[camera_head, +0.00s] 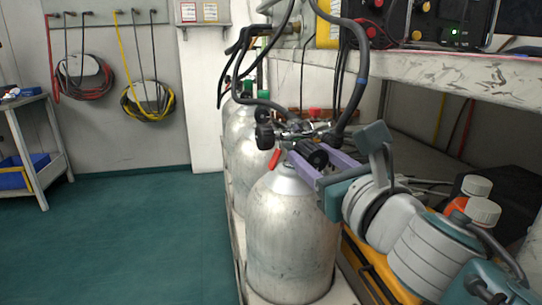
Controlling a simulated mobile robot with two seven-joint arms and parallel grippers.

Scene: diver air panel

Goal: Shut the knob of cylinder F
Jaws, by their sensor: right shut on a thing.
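The nearest silver cylinder (288,235) stands upright in the middle of the view, with a metal valve and hoses on top. No letter F can be read on it. My right gripper (309,157) comes in from the lower right, its purple fingers around a black knob (314,151) on the right side of this cylinder's valve. The gripper is shut on that knob. Another black knob (265,137) sits on the valve's left side. How far the gripped knob is turned cannot be told. My left gripper is not in view.
More silver cylinders (241,124) stand in a row behind. Grey hoses (360,60) hang over the valve. A worn shelf (450,75) with panel equipment overhangs the right side. Orange bottles with white caps (483,211) stand near my right arm. The green floor at left is clear.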

